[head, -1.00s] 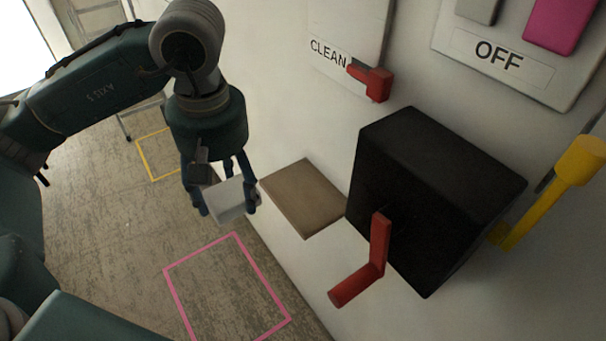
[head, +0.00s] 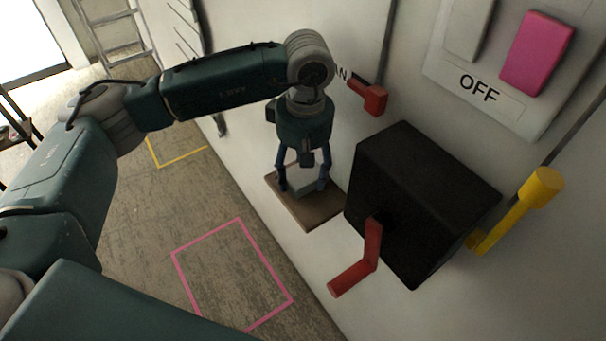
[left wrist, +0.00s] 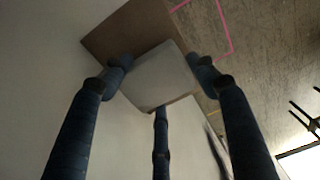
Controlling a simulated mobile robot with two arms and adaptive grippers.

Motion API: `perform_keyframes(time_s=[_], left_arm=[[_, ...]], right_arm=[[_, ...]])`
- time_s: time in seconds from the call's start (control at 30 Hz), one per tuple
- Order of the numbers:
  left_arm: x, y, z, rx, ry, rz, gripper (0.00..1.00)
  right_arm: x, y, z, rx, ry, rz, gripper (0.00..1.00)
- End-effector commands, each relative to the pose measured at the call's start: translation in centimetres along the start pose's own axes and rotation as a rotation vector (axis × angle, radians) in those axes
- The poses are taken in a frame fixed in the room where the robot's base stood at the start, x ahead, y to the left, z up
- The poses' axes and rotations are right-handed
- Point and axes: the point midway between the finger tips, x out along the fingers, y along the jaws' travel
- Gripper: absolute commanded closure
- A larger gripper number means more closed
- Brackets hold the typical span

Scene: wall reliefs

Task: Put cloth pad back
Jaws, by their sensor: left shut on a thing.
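The cloth pad (left wrist: 158,76) is a pale grey-white block held between the fingers of my left gripper (head: 304,186). My left gripper is shut on it. In the head view the pad (head: 299,178) is partly hidden by the fingers and shows over a brown wall shelf (head: 318,212). The shelf also shows in the left wrist view (left wrist: 122,36), behind the pad. I cannot tell whether the pad touches the shelf. My right gripper is not in view.
A black box (head: 425,205) with a red crank (head: 370,258) juts from the wall right of the shelf. A red lever (head: 370,98) is above it. A yellow lever (head: 512,210) and an OFF panel (head: 500,108) are at right. A pink floor outline (head: 262,255) lies below left.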

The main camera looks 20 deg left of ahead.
Motion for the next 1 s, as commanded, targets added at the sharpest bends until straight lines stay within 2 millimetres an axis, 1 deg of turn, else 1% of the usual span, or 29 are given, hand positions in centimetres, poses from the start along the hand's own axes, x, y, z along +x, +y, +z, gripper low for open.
perform_keyframes(time_s=[0.03, 0.1, 0.17, 0.3, 0.43, 0.47, 0.5, 0.53, 0.87, 0.97, 1.0], left_arm=[[0.7, -0.1, 0.1, 0.000, -0.003, -0.006, 0.62], [1.7, -0.1, 0.2, 0.000, -0.003, -0.004, 0.62], [1.9, 0.2, 0.2, 0.000, -0.002, -0.003, 0.62], [2.6, 0.4, 0.1, -0.001, -0.001, -0.001, 0.62], [2.6, 0.4, 0.2, -0.001, -0.001, -0.001, 0.62], [2.6, 0.3, 0.2, -0.001, -0.001, -0.001, 0.35], [2.6, 0.3, 0.2, -0.001, -0.001, -0.001, 0.27], [2.6, 0.3, 0.2, -0.001, -0.001, -0.001, 0.21], [2.4, 0.4, 0.1, -0.001, -0.001, 0.000, 0.21], [1.7, 0.5, 0.1, -0.001, 0.001, 0.002, 0.21], [1.1, 0.5, 0.1, 0.000, 0.000, 0.003, 0.21]], right_arm=[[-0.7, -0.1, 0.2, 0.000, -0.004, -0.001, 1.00], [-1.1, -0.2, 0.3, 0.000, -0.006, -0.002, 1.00], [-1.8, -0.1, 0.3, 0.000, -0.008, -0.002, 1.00], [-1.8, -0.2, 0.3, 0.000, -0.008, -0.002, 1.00], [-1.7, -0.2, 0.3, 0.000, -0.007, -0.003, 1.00], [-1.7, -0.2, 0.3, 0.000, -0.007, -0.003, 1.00], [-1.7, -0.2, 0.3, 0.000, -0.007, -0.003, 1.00], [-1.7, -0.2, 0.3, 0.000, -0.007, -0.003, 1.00], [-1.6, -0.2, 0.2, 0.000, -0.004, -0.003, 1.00], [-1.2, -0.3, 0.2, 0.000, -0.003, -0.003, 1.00], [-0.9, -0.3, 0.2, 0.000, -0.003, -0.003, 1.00]])
